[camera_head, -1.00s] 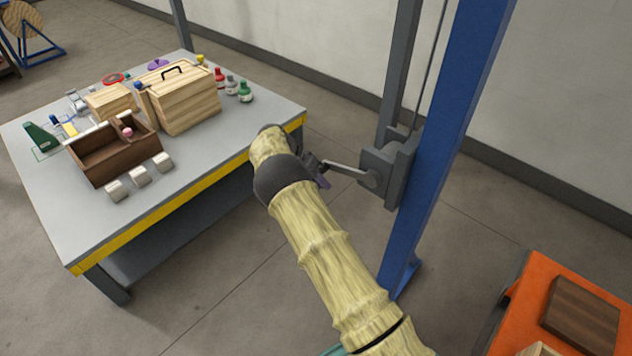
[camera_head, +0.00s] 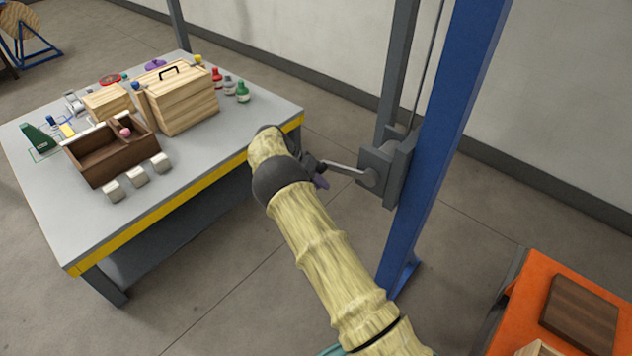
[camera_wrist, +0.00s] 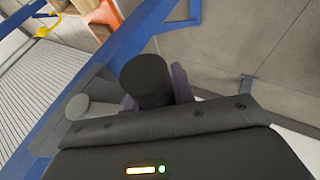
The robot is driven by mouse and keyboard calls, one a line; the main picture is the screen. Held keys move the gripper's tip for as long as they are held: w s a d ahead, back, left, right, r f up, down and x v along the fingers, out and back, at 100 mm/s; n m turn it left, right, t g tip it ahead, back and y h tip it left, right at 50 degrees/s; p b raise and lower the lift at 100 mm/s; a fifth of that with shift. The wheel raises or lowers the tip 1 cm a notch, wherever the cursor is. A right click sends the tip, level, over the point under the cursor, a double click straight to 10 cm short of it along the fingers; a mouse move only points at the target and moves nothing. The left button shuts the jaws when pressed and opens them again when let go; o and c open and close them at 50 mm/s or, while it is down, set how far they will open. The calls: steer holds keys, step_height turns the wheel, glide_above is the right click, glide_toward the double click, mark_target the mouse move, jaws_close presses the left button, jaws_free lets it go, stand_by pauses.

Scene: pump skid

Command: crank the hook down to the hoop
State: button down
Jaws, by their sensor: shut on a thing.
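A grey winch (camera_head: 378,170) is fixed to the blue post (camera_head: 447,130). Its crank arm (camera_head: 343,168) reaches left to my gripper (camera_head: 316,176). In the wrist view, the black crank handle (camera_wrist: 146,78) stands between the purple fingers of my gripper (camera_wrist: 158,88), which is shut on it. A grey round hub (camera_wrist: 90,107) shows to the left of the handle. A small yellow curved thing (camera_wrist: 44,28) shows at the top left of the wrist view; I cannot tell whether it is the hook. I cannot make out the hoop.
A grey table (camera_head: 215,150) with a yellow edge stands left of my arm. It bears a dark wooden tray (camera_head: 100,165), a light wooden box (camera_head: 185,105) and bottles. An orange-topped table (camera_head: 530,310) is at the lower right. A thin cable (camera_head: 430,60) runs up beside the post.

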steer(key=shift+s+d, duration=0.1)
steer(key=shift+d, duration=0.45)
steer(key=c, duration=1.5)
jaws_free()
steer(key=o, duration=0.3)
steer(key=shift+s+d+r, duration=0.1)
steer(key=shift+s+r, duration=0.1)
steer(key=shift+r, duration=0.05)
steer(key=shift+o, duration=0.2)
steer(key=shift+w+a+f, duration=0.1)
steer(key=shift+a, duration=0.1)
steer(key=b+v, duration=0.2)
steer(key=v, duration=0.5)
steer(key=shift+w+a, duration=0.3)
steer(key=shift+w, duration=0.1)
